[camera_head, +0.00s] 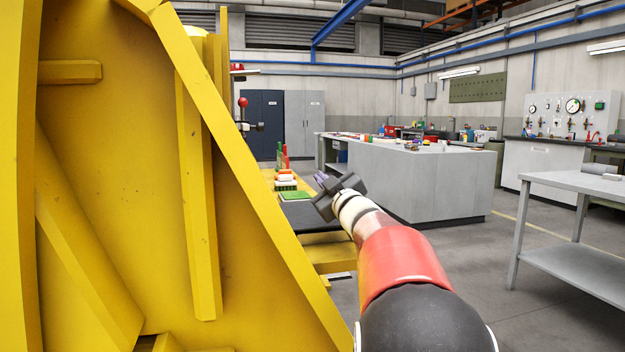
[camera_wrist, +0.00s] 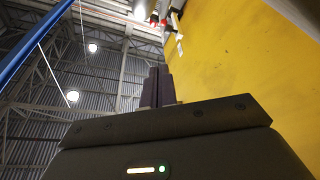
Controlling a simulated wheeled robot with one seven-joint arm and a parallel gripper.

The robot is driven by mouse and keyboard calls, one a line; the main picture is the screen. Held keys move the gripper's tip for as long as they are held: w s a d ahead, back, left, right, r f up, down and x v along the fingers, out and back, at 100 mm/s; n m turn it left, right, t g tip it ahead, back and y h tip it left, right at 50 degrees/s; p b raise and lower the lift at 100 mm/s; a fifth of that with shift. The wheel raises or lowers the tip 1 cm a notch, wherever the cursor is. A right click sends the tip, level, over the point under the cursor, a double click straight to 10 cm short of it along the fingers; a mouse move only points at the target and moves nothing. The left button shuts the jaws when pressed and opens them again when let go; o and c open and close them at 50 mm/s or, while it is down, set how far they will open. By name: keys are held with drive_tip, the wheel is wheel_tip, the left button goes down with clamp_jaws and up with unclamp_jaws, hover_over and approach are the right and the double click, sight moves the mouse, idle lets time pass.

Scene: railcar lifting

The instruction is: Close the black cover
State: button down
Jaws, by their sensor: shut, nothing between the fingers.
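My gripper (camera_head: 321,178) is beside the yellow structure in the head view, at the end of my raised arm. Its fingers (camera_wrist: 157,88) are together and empty in the wrist view, pointing up toward the roof. A flat dark panel (camera_head: 308,216) lies on the yellow ledge just below and left of my gripper. It may be the black cover, but I cannot tell for sure, nor whether it is open or closed. My gripper partly hides its right side. No black cover is clear in the wrist view.
The large yellow structure (camera_head: 110,200) fills the left; its wall (camera_wrist: 250,90) is close on the right in the wrist view. A green block (camera_head: 293,196) and several small coloured parts sit on the ledge. A grey workbench (camera_head: 425,185) and grey table (camera_head: 575,183) stand to the right, with free floor between.

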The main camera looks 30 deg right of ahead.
drive_tip(key=shift+s+d+f+m+h+b, duration=0.1)
drive_tip(key=shift+d+f+m+h+b, duration=0.1)
drive_tip(key=shift+d+f+m+h, duration=0.3)
drive_tip(key=shift+s+d+f+m+h+b, duration=0.1)
drive_tip(key=shift+d+f+m+b, duration=0.15)
drive_tip(key=shift+m, duration=0.45)
wheel_tip(320, 180, up, 20)
drive_tip(key=p, duration=0.4)
drive_tip(key=shift+p, duration=0.3)
